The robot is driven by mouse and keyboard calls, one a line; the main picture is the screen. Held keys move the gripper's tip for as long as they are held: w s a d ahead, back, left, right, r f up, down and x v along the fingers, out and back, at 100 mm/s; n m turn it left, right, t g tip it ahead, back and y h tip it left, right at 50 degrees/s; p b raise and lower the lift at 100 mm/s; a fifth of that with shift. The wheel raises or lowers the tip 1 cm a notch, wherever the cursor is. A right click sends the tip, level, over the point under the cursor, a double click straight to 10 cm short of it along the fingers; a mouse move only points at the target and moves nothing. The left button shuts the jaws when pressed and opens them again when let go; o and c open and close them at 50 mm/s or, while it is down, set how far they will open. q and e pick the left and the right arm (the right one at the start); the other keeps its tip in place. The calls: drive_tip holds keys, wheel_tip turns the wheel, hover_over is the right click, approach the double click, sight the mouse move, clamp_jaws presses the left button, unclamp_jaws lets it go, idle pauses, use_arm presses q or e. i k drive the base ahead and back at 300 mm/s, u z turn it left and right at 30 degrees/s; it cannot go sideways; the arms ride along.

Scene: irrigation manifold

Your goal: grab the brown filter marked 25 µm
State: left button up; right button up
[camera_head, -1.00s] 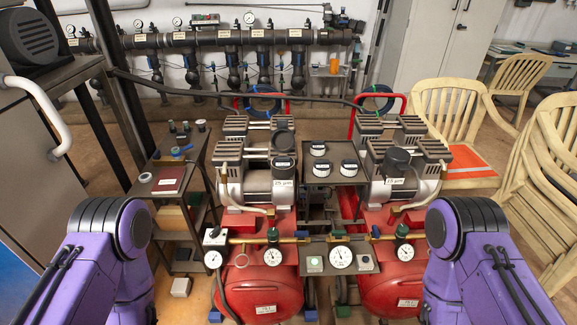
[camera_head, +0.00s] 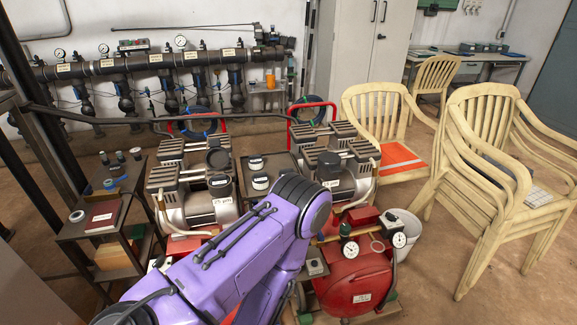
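The left compressor (camera_head: 180,203) carries a dark canister (camera_head: 220,185) with a white tag (camera_head: 222,202) on its front. The tag seems to read 25 µm, but it is small. The right compressor (camera_head: 362,170) carries another dark canister (camera_head: 328,163) with a similar tag (camera_head: 332,184), whose first figure I cannot read surely. Dark jars with white labels, one at the back (camera_head: 256,163) and one nearer (camera_head: 260,182), stand on a small stand between them. I cannot make out a clearly brown filter. My purple arm crosses in front from the lower left; neither gripper shows.
A side shelf (camera_head: 102,222) with a dark red book (camera_head: 103,215) stands left. A red tank (camera_head: 352,280) with gauges (camera_head: 399,240) and a white bucket (camera_head: 405,225) are right of my arm. Stacked cream chairs (camera_head: 480,190) fill the right side. Pipework (camera_head: 110,66) lines the wall.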

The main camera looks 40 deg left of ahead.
sight(218, 180)
drive_tip(key=z, duration=0.25)
drive_tip(key=k, duration=1.4)
drive_tip(key=z, duration=2.65)
drive_tip(key=k, duration=0.8)
drive_tip(key=z, duration=0.9)
drive_tip(key=k, duration=0.65)
drive_tip(key=u, duration=2.95)
